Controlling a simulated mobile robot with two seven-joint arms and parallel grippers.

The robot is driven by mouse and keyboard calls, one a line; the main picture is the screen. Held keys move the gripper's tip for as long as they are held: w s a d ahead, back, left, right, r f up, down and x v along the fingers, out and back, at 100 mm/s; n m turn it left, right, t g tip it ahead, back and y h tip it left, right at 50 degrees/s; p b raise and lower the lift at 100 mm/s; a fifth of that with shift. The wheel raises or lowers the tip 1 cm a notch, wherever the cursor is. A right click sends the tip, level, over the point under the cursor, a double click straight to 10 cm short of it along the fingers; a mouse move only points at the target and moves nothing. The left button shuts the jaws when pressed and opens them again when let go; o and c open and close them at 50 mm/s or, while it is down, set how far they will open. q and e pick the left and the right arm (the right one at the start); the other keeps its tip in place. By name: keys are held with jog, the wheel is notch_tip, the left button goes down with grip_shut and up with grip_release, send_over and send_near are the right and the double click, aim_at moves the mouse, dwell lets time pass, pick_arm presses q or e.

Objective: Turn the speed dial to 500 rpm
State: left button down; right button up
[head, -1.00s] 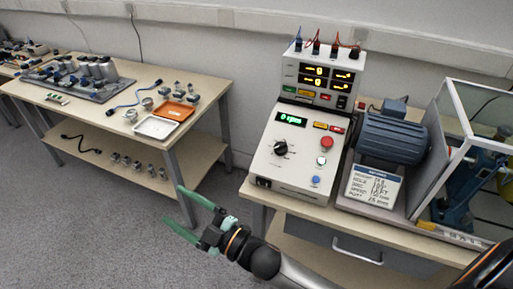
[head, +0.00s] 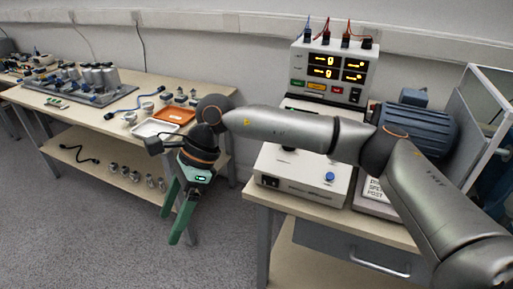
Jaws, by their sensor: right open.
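The white control box (head: 290,182) stands on the right table. My right arm crosses in front of its sloped panel and hides the rpm display and most or all of the speed dial. A small dark patch just under the arm may be the dial's lower edge; its setting cannot be read. A blue button (head: 330,177) shows on the lower panel. My right gripper (head: 173,226) has green fingers, is open and empty, and points down left of the box, over the gap in front of the left table. My left gripper is not in view.
Behind the panel, a meter unit (head: 335,72) has lit yellow displays and cables on top. A blue motor (head: 420,128) and a clear-walled enclosure stand right. The left table holds an orange tray (head: 174,115), a white tray (head: 155,128) and small parts.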

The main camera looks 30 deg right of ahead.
jog(key=w+d+r+t+h+b, duration=0.2)
jog(key=w+d+r+h, duration=0.15)
jog(key=d, duration=0.55)
jog(key=w+d+r+m+t+h+b, duration=0.15)
jog(key=d+r+h, duration=0.3)
jog(key=d, duration=0.45)
jog(key=w+d+r+t+h+b, duration=0.1)
jog(key=w+d+r+t+h, duration=0.2)
jog(key=d, duration=0.6)
jog(key=shift+g, duration=0.75)
jog(key=x, duration=0.3)
jog(key=b+x, duration=0.1)
jog(key=x, duration=0.3)
jog(key=b+x, duration=0.1)
jog(key=x, duration=0.2)
jog(key=shift+d, duration=0.4)
jog(key=shift+w+d+f, duration=0.1)
jog(key=shift+d+f, duration=0.05)
jog(key=shift+f, duration=0.25)
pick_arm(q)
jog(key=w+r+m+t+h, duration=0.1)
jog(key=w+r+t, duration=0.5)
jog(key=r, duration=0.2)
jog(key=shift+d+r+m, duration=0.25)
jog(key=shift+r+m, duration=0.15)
pick_arm(e)
grip_shut()
